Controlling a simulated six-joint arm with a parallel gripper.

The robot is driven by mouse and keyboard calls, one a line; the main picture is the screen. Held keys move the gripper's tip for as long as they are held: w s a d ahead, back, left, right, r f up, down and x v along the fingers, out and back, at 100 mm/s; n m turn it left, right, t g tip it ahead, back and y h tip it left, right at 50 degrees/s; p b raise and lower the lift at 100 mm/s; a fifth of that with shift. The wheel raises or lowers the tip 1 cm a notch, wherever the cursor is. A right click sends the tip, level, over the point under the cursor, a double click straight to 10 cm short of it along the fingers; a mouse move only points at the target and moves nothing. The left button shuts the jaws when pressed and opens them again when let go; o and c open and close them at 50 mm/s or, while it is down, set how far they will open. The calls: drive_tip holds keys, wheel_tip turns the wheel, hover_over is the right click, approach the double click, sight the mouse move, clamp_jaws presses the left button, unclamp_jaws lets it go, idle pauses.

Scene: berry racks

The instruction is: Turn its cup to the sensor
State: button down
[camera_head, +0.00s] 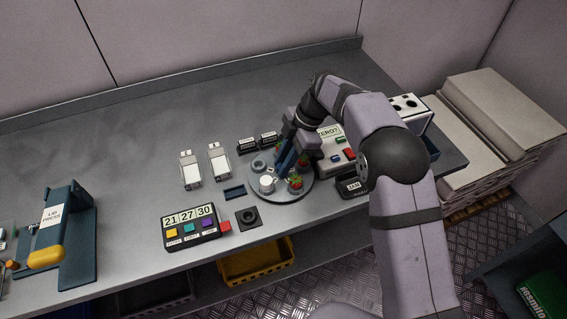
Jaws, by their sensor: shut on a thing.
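A round grey plate (281,199) like a turntable lies on the bench and carries several cups. A white cup (267,185) stands at its front left, and a cup with red berries and green leaves (295,183) at its front right. A grey round piece (259,165) is at its left, and more red and green shows behind. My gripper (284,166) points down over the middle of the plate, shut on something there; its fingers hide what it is. A black square pad with a round centre (248,216) lies in front of the plate; I cannot tell whether it is the sensor.
A panel reading 21 27 30 (190,227) stands front left of the plate. Two white holders (190,172) stand behind it. A pale box with coloured buttons (336,151) is close on the right. A lid press (62,225) is far left. The bench's back left is clear.

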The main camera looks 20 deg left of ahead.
drive_tip(key=shift+w+a+r+n+g+h+p, duration=0.1)
drive_tip(key=shift+n+g+h+p, duration=0.2)
drive_tip(key=shift+n, duration=0.55)
drive_tip(key=shift+n+g+h+p, duration=0.1)
drive_tip(key=shift+n+h+p, duration=0.2)
drive_tip(key=shift+n, duration=0.55)
drive_tip(key=shift+a+n+g+h+p, duration=0.1)
drive_tip(key=shift+n+g+h+p, duration=0.25)
drive_tip(key=shift+n+p, duration=1.05)
drive_tip(key=shift+n+h+p, duration=0.25)
drive_tip(key=shift+n+p, duration=0.1)
drive_tip(key=shift+n, duration=0.05)
drive_tip(key=c, duration=1.6)
unclamp_jaws()
drive_tip(key=shift+o, duration=0.2)
